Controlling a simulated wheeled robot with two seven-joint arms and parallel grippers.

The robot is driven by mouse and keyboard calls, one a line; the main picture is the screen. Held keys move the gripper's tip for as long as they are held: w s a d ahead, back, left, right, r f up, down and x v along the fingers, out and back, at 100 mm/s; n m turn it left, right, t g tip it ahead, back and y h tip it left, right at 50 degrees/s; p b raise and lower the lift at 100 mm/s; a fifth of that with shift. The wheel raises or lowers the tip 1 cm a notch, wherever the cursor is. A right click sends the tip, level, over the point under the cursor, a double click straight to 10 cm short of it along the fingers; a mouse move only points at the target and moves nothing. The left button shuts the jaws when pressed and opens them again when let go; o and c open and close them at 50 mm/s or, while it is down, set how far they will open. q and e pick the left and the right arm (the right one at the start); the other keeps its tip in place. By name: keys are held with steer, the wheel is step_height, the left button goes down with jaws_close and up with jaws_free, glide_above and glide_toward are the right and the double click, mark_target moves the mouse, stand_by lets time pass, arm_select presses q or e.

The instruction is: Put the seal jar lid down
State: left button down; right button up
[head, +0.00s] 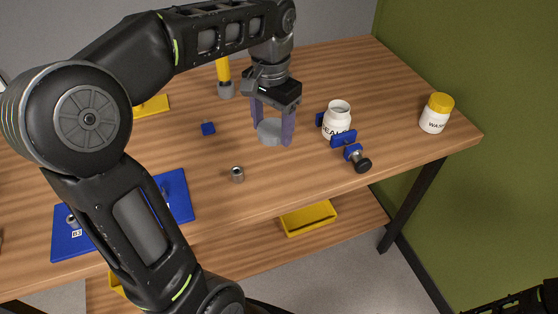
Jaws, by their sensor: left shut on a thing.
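My left gripper (273,127) points down over the table, left of the open jar. It is shut on a grey round lid (270,132), with a finger on each side of it. The lid is on or just above the tabletop; I cannot tell which. The white seal jar (337,119) stands upright without a lid, in a blue clamp (344,140) with a black knob.
A white jar with a yellow lid (436,113) stands at the right of the wooden table (420,150). A small grey cylinder (238,174), a blue block (208,128) and a yellow-handled tool (224,78) are nearby. A blue board (178,195) lies at the left. Bare wood lies in front of the lid.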

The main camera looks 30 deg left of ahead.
arm_select(q)
steer(key=shift+s+r, duration=0.1)
steer(key=shift+s, duration=0.1)
steer(key=shift+w+f, duration=0.1)
steer(key=shift+f, duration=0.3)
glide_above(273, 169)
steer(key=shift+a+f, duration=0.1)
steer(key=shift+f, duration=2.7)
steer(key=shift+w+f+p, duration=0.1)
steer(key=shift+f+p, duration=0.25)
steer(key=shift+f, duration=1.55)
steer(key=shift+f+b, duration=0.5)
steer(key=shift+f, duration=0.1)
